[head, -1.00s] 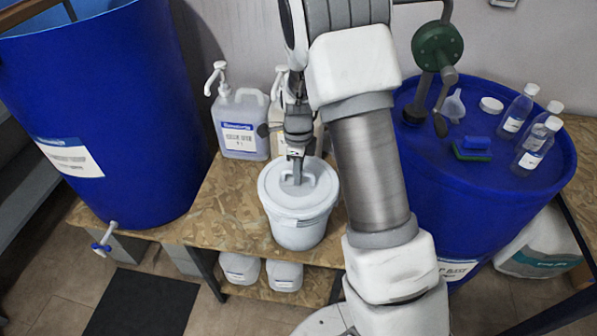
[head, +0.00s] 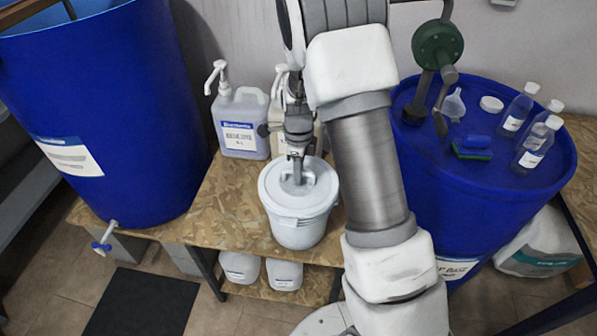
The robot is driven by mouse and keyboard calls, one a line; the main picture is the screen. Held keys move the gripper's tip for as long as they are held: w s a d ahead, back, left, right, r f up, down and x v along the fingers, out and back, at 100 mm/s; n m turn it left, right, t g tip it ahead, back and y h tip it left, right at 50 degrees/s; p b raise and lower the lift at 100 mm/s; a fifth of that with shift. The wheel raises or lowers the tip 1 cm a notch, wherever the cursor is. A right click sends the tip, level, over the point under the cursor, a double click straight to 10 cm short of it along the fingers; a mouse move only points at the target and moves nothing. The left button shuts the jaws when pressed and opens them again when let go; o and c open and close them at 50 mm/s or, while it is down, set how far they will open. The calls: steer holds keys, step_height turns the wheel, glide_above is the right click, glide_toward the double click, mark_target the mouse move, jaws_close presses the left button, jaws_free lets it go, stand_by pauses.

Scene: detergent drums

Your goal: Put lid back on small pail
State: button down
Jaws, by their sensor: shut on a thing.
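The small white pail (head: 300,232) stands upright on the wooden shelf top. Its pale lid (head: 275,186) lies at the pail's mouth, roughly level and centred. I cannot tell whether it is seated all the way round. My gripper (head: 298,180) points down over the middle of the lid and is shut on the lid's raised handle. The fingers hide part of the handle, and my arm passes close to the pail's right side.
A pump jug (head: 240,125) stands behind left of the pail, with another partly hidden behind my gripper. A large blue drum (head: 110,110) is at left. A blue drum (head: 440,180) at right carries bottles (head: 518,112) and a green hand pump (head: 437,45).

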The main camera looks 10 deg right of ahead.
stand_by(0.4)
steer(key=c, duration=0.8)
jaws_free()
steer(key=shift+o, duration=0.4)
steer(key=o, duration=0.4)
steer(key=shift+r, duration=0.1)
steer(key=shift+r+p, duration=2.85)
steer(key=shift+r, duration=0.55)
jaws_close()
